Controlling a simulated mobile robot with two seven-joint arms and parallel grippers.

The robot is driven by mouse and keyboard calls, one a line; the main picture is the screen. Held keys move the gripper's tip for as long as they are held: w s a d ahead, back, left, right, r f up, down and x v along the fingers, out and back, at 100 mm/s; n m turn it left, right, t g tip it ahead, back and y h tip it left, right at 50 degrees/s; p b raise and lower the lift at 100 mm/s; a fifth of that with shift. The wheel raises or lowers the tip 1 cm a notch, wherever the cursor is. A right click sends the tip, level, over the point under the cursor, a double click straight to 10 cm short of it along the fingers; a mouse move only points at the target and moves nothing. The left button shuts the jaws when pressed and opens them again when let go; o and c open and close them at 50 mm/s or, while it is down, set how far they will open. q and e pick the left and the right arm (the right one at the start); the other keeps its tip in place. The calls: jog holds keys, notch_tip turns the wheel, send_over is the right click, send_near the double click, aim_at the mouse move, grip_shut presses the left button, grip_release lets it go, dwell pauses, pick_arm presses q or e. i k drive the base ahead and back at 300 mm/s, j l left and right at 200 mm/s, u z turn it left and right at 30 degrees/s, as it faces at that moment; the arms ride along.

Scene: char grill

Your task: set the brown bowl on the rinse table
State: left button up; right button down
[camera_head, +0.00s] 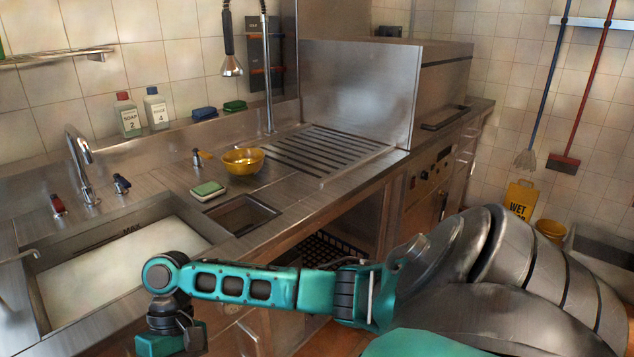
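A yellow-brown bowl (243,161) sits upright on the steel counter, at the left edge of a slotted drain section (325,150). The bowl looks empty, and no gripper is near it. The steel counter (150,185) with sink, tap and hanging sprayer seems to be the rinse table, though no label shows this. My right arm (270,286) reaches in from the right across the front of the counter and bends down at the lower left. Its gripper is out of the frame. My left arm and gripper are not in view.
A green-topped sponge (208,190) lies beside a recessed square opening (241,214). A large sink (125,262) with a tap (80,160) is at left. Two bottles (128,115) stand on the back ledge.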

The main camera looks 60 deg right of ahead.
aim_at(315, 149)
jog(key=k+l+z, duration=0.1)
jog(key=l, duration=0.9)
jog(key=k+l+z, duration=0.1)
jog(key=l, duration=0.9)
jog(key=k+l+z, duration=0.1)
jog(key=l, duration=0.9)
